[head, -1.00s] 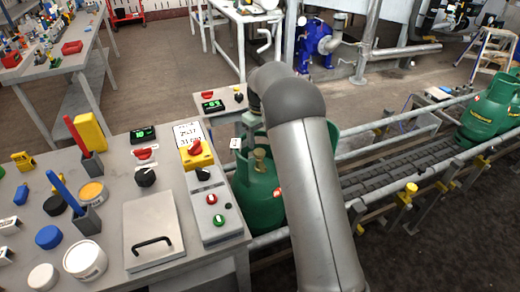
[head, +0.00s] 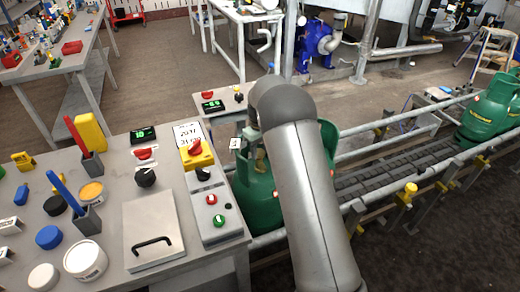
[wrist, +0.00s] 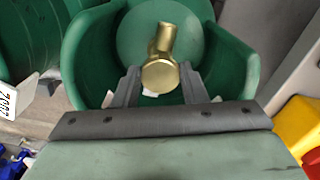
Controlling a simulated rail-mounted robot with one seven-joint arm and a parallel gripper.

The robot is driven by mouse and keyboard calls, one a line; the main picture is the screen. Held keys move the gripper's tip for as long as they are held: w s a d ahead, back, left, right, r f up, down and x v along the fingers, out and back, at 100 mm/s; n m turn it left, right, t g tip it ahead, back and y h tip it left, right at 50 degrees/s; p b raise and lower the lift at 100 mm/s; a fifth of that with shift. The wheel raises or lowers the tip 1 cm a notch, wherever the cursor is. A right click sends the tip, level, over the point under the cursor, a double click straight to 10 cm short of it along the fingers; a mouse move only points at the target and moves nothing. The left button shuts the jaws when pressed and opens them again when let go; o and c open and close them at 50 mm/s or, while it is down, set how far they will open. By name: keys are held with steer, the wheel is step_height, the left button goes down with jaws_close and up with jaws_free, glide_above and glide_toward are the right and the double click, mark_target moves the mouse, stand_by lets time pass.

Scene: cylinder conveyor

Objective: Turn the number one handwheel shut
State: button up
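A green gas cylinder (head: 252,195) stands on the conveyor beside the console, partly hidden behind my arm. Its brass valve (head: 262,160) sits inside the green collar. In the wrist view, the valve (wrist: 167,40) has a round brass knob (wrist: 160,76) facing the camera, seemingly the handwheel; I see no number on it. My gripper (wrist: 158,90) is open, with one finger on each side of the knob and a small gap on both sides. The fingers reach down inside the collar (wrist: 235,65). In the head view my arm mostly hides the gripper.
The console (head: 105,200) to the left holds a red knob on a yellow box (head: 196,150), buttons and tubs. A small control panel (head: 222,100) stands behind the cylinder. More green cylinders (head: 490,105) stand farther right along the conveyor (head: 400,165). The cylinder collar walls surround the fingers closely.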

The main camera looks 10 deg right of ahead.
steer(key=m, duration=0.4)
steer(key=shift+a+m, duration=0.1)
steer(key=shift+m, duration=0.3)
steer(key=m, duration=0.4)
steer(key=shift+a, duration=0.1)
steer(key=m, duration=0.5)
steer(key=shift+w+a+m+p, duration=0.1)
steer(key=shift+m+p, duration=0.4)
steer(key=shift+m, duration=1.8)
steer(key=o, duration=1)
steer(key=shift+c, duration=0.2)
